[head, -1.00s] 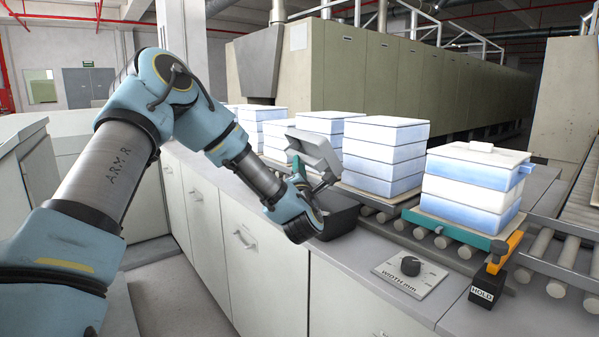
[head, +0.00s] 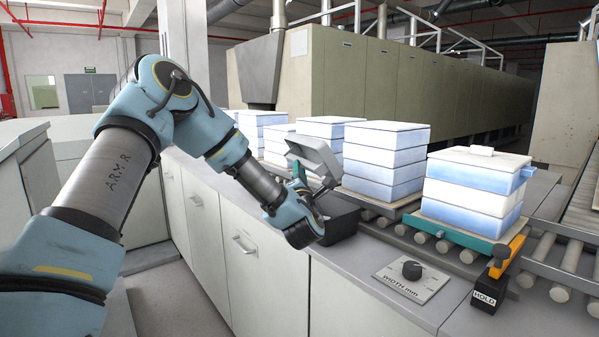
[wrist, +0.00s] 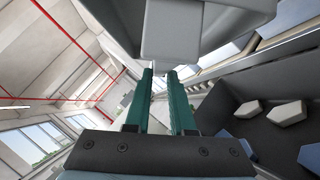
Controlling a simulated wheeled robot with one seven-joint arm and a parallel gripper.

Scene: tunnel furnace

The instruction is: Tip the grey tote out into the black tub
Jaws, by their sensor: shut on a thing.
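The grey tote (head: 316,156) is held up and steeply tilted over the black tub (head: 340,222) on the counter. My gripper (head: 299,172) is shut on the tote at its left side, with its teal fingers close together in the wrist view (wrist: 161,75). The tote's grey underside or wall (wrist: 200,28) fills the top of that view, and its inside is hidden there. The black tub (wrist: 268,90) lies at the right of the wrist view, with several white and bluish pieces (wrist: 287,113) inside. Whether anything is left in the tote cannot be told.
Stacks of white and blue boxes (head: 385,160) stand on a roller conveyor behind the counter. A lidded stack (head: 472,195) is nearer at right. A width dial (head: 411,272) and an orange-handled hold lever (head: 505,262) sit on the counter's right part.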

